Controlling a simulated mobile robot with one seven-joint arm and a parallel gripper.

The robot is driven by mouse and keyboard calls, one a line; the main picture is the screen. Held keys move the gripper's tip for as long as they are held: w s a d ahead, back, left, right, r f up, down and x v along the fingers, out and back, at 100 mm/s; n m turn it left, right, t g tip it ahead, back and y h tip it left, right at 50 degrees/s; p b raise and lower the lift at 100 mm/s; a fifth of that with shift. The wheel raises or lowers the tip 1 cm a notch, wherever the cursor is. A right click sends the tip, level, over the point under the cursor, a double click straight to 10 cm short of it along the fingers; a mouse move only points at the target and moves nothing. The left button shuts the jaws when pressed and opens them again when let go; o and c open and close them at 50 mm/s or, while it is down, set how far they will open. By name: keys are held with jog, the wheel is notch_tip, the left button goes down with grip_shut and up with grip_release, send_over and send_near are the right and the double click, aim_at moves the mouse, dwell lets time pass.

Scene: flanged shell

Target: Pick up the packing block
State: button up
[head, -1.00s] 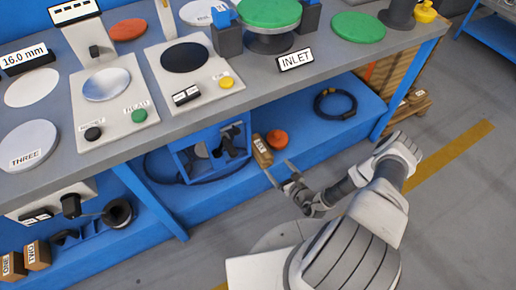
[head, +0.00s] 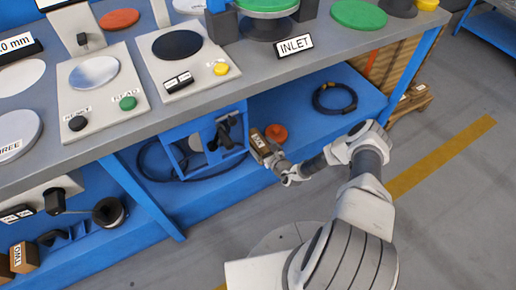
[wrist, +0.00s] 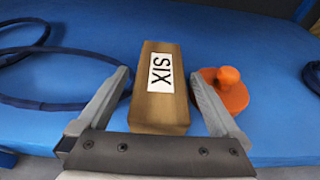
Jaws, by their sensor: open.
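The packing block is a brown wooden block (wrist: 160,112) with a white label reading SIX. It lies on the blue lower shelf (head: 325,125) and also shows in the head view (head: 262,143). My gripper (wrist: 161,88) is open, with one finger on each side of the block. A gap shows between the block and each finger. In the head view my gripper (head: 268,155) is at the block and partly hides it. The block's near end comes close to the gripper's palm.
An orange knobbed disc (wrist: 225,88) sits just right of the right finger. A dark cable (wrist: 60,75) loops at the left. A blue open frame (head: 205,140) stands left of the block. The grey worktop (head: 230,85) overhangs the shelf.

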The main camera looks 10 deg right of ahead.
jog(key=x, duration=0.2)
jog(key=shift+w+f+b, duration=0.15)
jog(key=shift+w+b, duration=0.15)
jog(key=shift+b, duration=0.05)
jog(key=shift+c, duration=0.3)
grip_shut()
